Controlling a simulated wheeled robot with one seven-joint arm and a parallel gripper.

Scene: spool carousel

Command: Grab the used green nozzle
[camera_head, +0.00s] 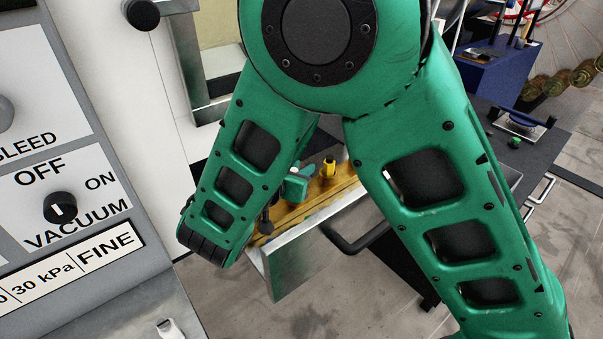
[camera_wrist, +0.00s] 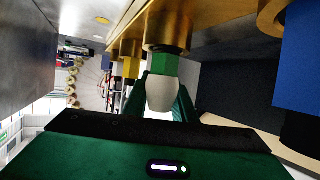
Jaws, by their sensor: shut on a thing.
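The green nozzle (camera_wrist: 160,64), with a green band and a pale grey tapered tip, is in the middle of the wrist view. My gripper (camera_wrist: 161,98) is shut on it, with its green fingers on either side of the pale tip. The band's other end meets a dark collar at a round brass-coloured fitting (camera_wrist: 168,30) on the holder; I cannot tell whether it is seated there. In the head view my arm covers most of the grip.
A yellow nozzle (camera_head: 329,168) stands on the brass-coloured holder in the open metal drawer (camera_head: 318,252); it also shows in the wrist view (camera_wrist: 130,68). A blue block (camera_wrist: 297,60) is close at right in the wrist view. The vacuum panel (camera_head: 62,180) is at left.

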